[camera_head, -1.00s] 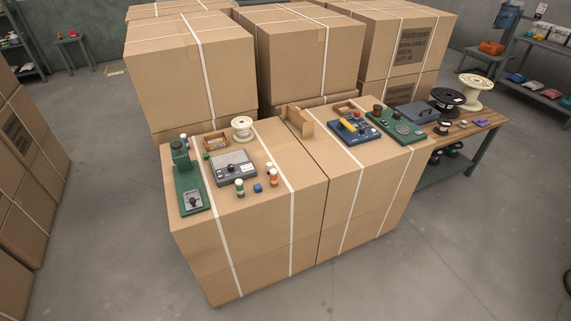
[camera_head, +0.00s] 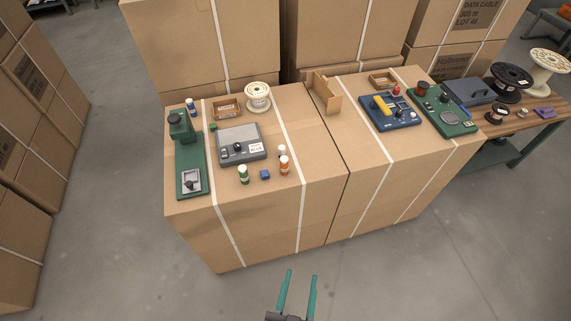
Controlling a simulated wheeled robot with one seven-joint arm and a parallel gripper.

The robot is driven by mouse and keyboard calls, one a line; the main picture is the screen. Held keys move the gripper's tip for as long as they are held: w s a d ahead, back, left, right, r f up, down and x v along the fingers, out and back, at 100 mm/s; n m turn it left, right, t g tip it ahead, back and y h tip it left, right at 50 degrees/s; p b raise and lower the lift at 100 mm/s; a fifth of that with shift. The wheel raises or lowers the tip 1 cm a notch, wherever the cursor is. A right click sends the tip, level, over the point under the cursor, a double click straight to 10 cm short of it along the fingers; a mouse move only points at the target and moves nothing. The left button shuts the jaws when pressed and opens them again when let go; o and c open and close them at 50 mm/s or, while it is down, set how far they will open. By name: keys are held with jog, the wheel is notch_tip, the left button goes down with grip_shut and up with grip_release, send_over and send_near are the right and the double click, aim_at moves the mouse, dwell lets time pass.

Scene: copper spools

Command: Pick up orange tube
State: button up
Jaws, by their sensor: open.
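An orange tube (camera_head: 284,167) with a white cap stands upright near the front of the left cardboard box top (camera_head: 310,205). Another white-capped tube (camera_head: 281,152) stands right behind it, its lower part mostly hidden. A small blue cube (camera_head: 265,174) and a green tube with a white cap (camera_head: 243,175) are to its left. My gripper (camera_head: 301,274) has two teal fingers, open and empty. It shows at the bottom of the view, in front of the boxes and well apart from the orange tube.
A grey device (camera_head: 240,144) and a green press-like device (camera_head: 188,160) stand left of the tubes. A white spool (camera_head: 258,95) and a wooden tray (camera_head: 227,109) are behind. A cardboard divider (camera_head: 327,95) and a blue device (camera_head: 389,112) are to the right. The front box edge is clear.

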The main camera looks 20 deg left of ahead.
jog(key=w+a+f+n, duration=0.1)
jog(key=w+a, duration=0.6)
jog(key=w, duration=0.6)
jog(key=g, duration=0.1)
send_near(283, 166)
jog(key=shift+m, duration=0.4)
jog(key=x, duration=0.6)
jog(key=shift+w+a+f, duration=0.2)
jog(key=shift+a+f, duration=0.05)
jog(key=shift+a, duration=0.05)
jog(key=x, duration=0.4)
jog(key=shift+d+r, duration=0.15)
jog(key=shift+d, duration=0.2)
jog(key=shift+w+a+f, duration=0.1)
jog(key=shift+w+f, duration=0.15)
jog(key=shift+w, duration=0.3)
grip_shut()
